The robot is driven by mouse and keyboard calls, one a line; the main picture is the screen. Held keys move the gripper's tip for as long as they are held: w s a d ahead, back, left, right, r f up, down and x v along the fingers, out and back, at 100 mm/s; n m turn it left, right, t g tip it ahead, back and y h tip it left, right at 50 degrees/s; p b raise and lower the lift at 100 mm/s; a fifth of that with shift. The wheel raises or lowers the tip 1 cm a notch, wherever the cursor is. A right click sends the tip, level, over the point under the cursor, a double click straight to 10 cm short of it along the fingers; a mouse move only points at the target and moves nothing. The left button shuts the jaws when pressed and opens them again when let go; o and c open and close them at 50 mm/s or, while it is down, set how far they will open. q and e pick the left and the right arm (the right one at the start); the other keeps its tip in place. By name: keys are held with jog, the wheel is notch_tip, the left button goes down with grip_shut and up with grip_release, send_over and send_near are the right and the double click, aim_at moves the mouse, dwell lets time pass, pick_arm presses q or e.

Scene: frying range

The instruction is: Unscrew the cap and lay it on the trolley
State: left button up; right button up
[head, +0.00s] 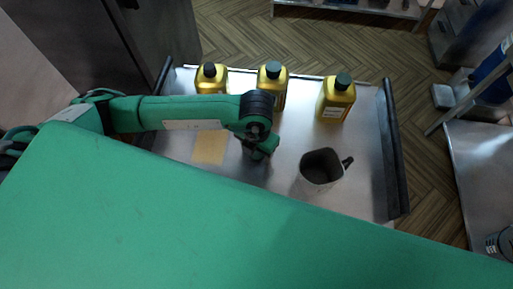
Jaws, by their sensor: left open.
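Three yellow bottles stand upright along the far side of the steel trolley (275,187): a left bottle (212,84), a middle bottle (264,82) and a right bottle (337,104). Each has a cap on top: a dark brownish left cap (209,69), a dark green middle cap (273,69) and a dark green right cap (343,80). My left gripper (262,153) is open over the trolley, on the near side of the middle bottle and apart from its cap. Its fingers are small and dark here. My arm hides the lower part of the left bottle. My right gripper is out of view.
A grey mug-like container (320,171) with a dark inside stands right of my left gripper. A flat pale yellow square (209,147) lies to its left. The trolley has a dark bar (396,150) at its right end. Bare tray shows between these things.

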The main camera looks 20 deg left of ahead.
aim_at(256, 153)
pick_arm(q)
jog(key=shift+r, duration=0.1)
jog(key=shift+r+p, duration=0.2)
jog(key=shift+p, duration=0.1)
notch_tip(256, 153, up, 12)
jog(key=b, duration=0.3)
jog(key=shift+b, duration=0.4)
jog(key=shift+s+f, duration=0.1)
jog(key=shift+f, duration=0.05)
